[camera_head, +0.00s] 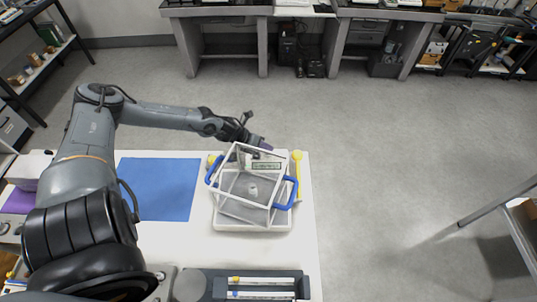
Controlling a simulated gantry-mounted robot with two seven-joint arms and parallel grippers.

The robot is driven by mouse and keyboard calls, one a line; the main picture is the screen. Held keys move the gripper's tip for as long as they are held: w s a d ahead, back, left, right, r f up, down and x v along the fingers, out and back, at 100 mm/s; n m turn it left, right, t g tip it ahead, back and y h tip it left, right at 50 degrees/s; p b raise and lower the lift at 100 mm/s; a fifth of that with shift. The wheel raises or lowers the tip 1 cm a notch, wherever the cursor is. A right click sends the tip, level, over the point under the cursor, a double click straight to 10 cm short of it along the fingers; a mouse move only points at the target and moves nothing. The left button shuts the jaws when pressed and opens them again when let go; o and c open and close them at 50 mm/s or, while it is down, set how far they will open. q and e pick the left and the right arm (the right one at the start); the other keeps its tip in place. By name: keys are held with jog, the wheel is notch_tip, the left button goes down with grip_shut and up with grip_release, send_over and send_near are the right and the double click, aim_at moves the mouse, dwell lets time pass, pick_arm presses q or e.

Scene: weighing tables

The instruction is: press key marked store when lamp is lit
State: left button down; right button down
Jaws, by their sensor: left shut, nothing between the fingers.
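A balance (222,222) stands on the white table, with a white-framed clear shield and blue handles (284,206) around its pan. A small pale object (253,190) sits inside the shield. The balance's greenish display (266,166) shows at its back; its reading is too small to tell. My left gripper (266,149) is shut and empty, just behind the display at the top of the shield. I cannot tell whether it touches the balance. The key marked store and the lamp cannot be made out. My right gripper is not in view.
A blue mat (160,188) lies left of the balance. A yellow item (297,156) stands at the balance's back right. A grey tray (208,286) with slim items is at the table's front. Open floor (400,180) lies to the right.

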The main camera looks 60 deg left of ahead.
pick_arm(q)
jog(key=shift+f, duration=0.2)
jog(key=shift+f+b, duration=0.25)
jog(key=shift+b, duration=0.1)
dwell(0.4)
jog(key=shift+f+b, duration=0.3)
jog(key=shift+f, duration=0.1)
dwell(0.4)
jog(key=shift+r, duration=0.1)
jog(key=shift+r+p, duration=0.3)
jog(key=shift+p, duration=0.15)
jog(key=shift+r+p, duration=0.45)
jog(key=shift+r, duration=0.1)
